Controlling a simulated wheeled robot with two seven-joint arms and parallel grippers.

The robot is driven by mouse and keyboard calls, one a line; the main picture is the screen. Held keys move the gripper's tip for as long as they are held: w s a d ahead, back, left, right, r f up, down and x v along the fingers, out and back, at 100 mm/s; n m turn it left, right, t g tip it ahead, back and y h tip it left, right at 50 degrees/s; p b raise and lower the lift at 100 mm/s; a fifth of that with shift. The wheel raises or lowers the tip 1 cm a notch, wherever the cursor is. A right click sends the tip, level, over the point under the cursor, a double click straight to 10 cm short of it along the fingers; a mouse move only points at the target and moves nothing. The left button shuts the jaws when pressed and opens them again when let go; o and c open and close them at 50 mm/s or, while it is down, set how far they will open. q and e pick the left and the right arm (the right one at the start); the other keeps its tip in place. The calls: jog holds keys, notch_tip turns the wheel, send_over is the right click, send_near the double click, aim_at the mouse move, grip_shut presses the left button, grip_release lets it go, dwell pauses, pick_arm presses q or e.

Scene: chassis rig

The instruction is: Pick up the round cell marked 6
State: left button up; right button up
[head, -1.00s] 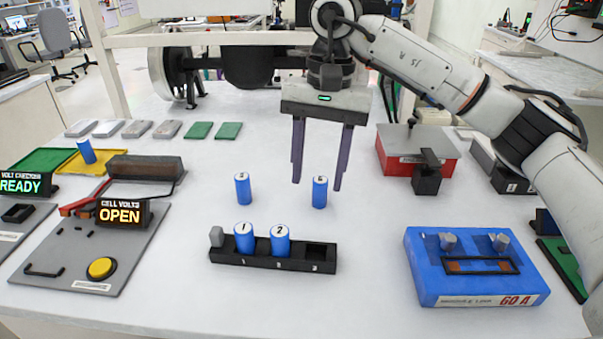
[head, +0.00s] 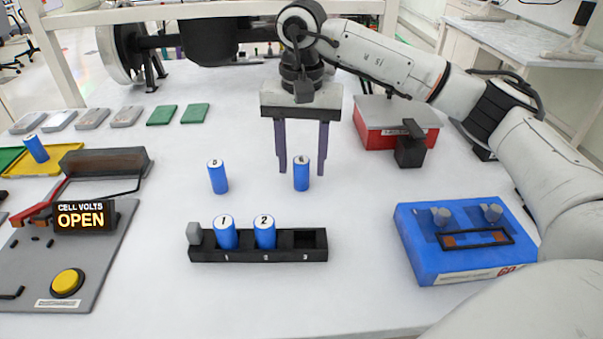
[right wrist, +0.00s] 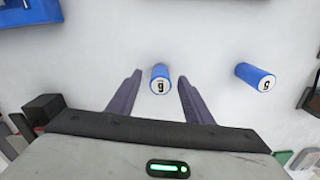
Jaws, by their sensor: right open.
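The blue round cell marked 6 (head: 301,176) stands upright on the white table behind the black rack. It also shows in the right wrist view (right wrist: 160,78), between the fingertips. My right gripper (head: 302,168) is open and points down, one purple finger on each side of this cell. A clear gap shows on each side in the right wrist view (right wrist: 160,86). A second blue cell, marked 5 (head: 218,178), stands to its left; it shows at the right in the right wrist view (right wrist: 255,77). My left gripper is not in view.
The black rack (head: 312,254) holds cells 1 (head: 226,237) and 2 (head: 265,235); slot 3 is empty. A blue fixture (head: 460,263) stands at the right, a red box (head: 385,137) behind. A grey panel reading OPEN (head: 88,262) is at left.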

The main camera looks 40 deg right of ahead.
jog(key=shift+f, duration=0.35)
grip_shut()
jog(key=shift+r, duration=0.15)
